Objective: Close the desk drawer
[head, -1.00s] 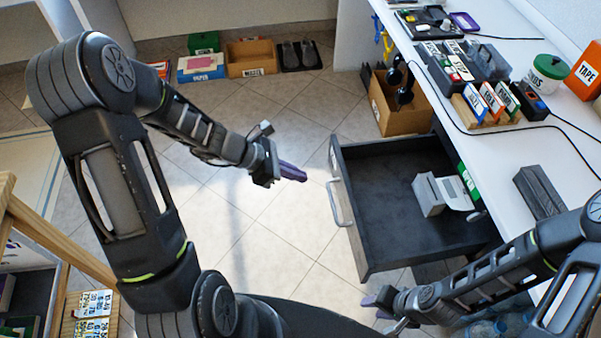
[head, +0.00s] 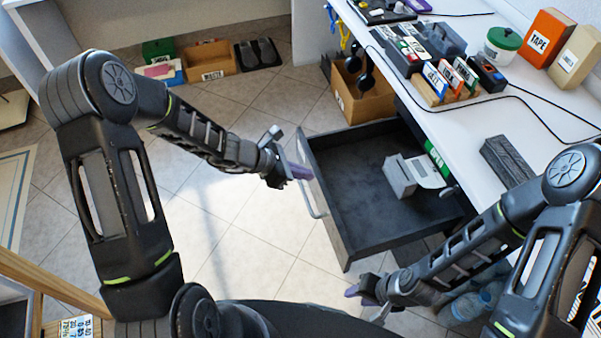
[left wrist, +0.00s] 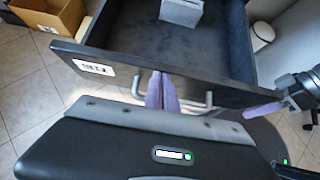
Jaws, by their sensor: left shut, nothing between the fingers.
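The desk drawer (head: 345,233) is dark grey and stands pulled out from under the white desk (head: 500,128). Its handle (head: 313,195) is a pale bar on the front panel. A light grey box-like object (head: 400,176) lies inside; it also shows in the left wrist view (left wrist: 181,12). My left gripper (head: 300,172) is shut and empty, its purple fingertips at the drawer front near the handle. In the left wrist view its fingertips (left wrist: 162,92) point at the front panel (left wrist: 200,85) between the handle's ends; contact is unclear. My right gripper (head: 358,290) is below the drawer's near corner; its finger gap is unclear.
A cardboard box (head: 355,100) stands on the floor behind the drawer. Labelled blocks, a green-lidded jar (head: 502,45) and an orange box (head: 546,38) stand on the desk. Water bottles (head: 468,305) are on the floor near the right arm. The tiled floor left of the drawer is clear.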

